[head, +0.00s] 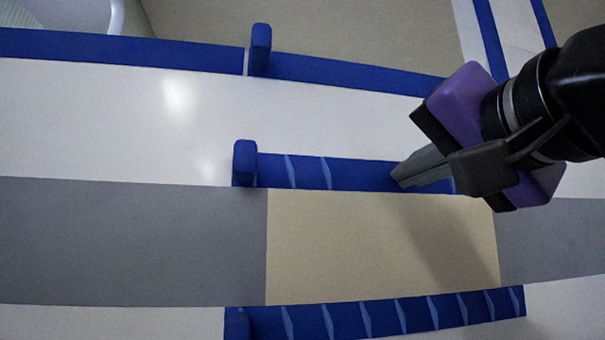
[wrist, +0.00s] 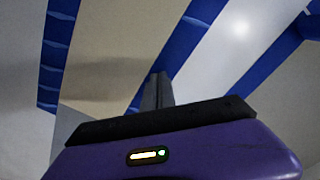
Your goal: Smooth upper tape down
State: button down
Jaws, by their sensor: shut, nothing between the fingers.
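The upper tape (head: 350,174) is a blue strip along the top edge of the beige panel in the head view. Its left part shows light slanted marks, and a blue tab (head: 245,163) stands up at its left end. My gripper (head: 398,178) is shut and empty, with its fingertips at the right part of this tape. I cannot tell whether they touch it. In the wrist view, my shut fingers (wrist: 157,92) point at a blue strip (wrist: 190,35).
A lower blue tape (head: 380,315) with several slanted marks runs below the beige panel (head: 350,240). Grey band (head: 130,240) lies either side of the panel. Another long blue strip (head: 120,52) with an upright tab (head: 260,50) crosses above the white surface (head: 110,120).

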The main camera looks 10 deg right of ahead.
jog(key=shift+w+d, duration=0.1)
jog(key=shift+d, duration=1.75)
jog(key=shift+d, duration=0.55)
jog(key=shift+d, duration=0.15)
jog(key=shift+d+p, duration=0.45)
jog(key=shift+d, duration=1.3)
jog(key=shift+d, duration=0.1)
